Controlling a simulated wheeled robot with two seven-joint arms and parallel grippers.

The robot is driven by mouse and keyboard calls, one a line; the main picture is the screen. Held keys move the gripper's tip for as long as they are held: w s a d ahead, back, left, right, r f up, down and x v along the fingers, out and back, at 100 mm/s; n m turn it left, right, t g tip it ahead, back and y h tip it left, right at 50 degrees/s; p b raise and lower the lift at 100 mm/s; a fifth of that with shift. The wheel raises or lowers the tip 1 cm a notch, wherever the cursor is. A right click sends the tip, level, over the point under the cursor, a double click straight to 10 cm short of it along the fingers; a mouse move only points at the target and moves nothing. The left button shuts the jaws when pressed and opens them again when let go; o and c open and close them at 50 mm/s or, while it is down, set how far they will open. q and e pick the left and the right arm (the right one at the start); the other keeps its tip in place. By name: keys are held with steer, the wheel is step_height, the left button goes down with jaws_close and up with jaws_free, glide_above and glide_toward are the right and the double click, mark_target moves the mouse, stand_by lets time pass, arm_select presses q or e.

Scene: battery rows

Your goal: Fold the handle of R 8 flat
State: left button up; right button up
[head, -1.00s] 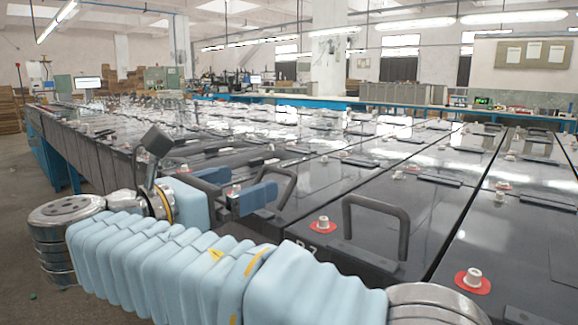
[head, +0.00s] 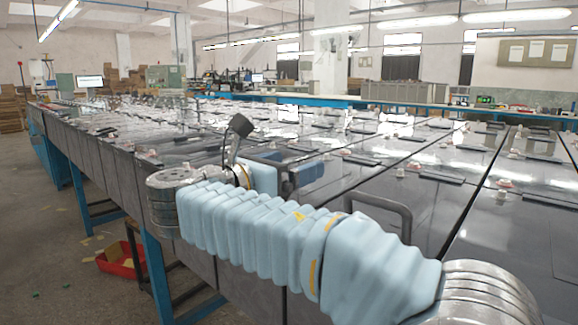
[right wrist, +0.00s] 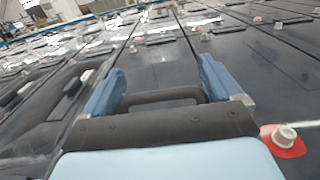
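My right gripper (head: 300,166) reaches over the near edge of the dark battery rows, its blue fingers apart. In the right wrist view, the open gripper (right wrist: 162,78) has one finger on each side of a dark bar handle (right wrist: 165,97); I cannot tell whether they touch it or how far it is tilted. No readable label shows now, so I cannot confirm this is R 8. Another dark handle (head: 392,207) stands raised behind my right arm, its lower part hidden by the sleeve. My left gripper is not in view.
A white terminal cap on a red ring (right wrist: 285,138) sits right of the gripper. Battery tops (head: 330,205) with low caps and handles spread out behind. A red crate (head: 118,260) stands below, beside the blue table legs (head: 157,275).

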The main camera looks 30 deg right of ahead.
steer(key=c, duration=0.5)
steer(key=y+p, duration=0.1)
steer(key=p, duration=0.3)
steer(key=shift+w+d+f+g+y, duration=0.15)
steer(key=shift+d+g+y, duration=0.25)
steer(key=shift+w+d+f+g+y, duration=0.1)
steer(key=shift+f+g+y, duration=0.05)
steer(key=shift+f+y, duration=0.3)
steer(key=shift+d+f+g+y, duration=0.15)
steer(key=shift+f+y, duration=0.2)
steer(key=shift+f, duration=0.2)
steer(key=shift+a+f+y, duration=0.1)
steer(key=shift+f+y, duration=0.05)
steer(key=shift+y, duration=0.15)
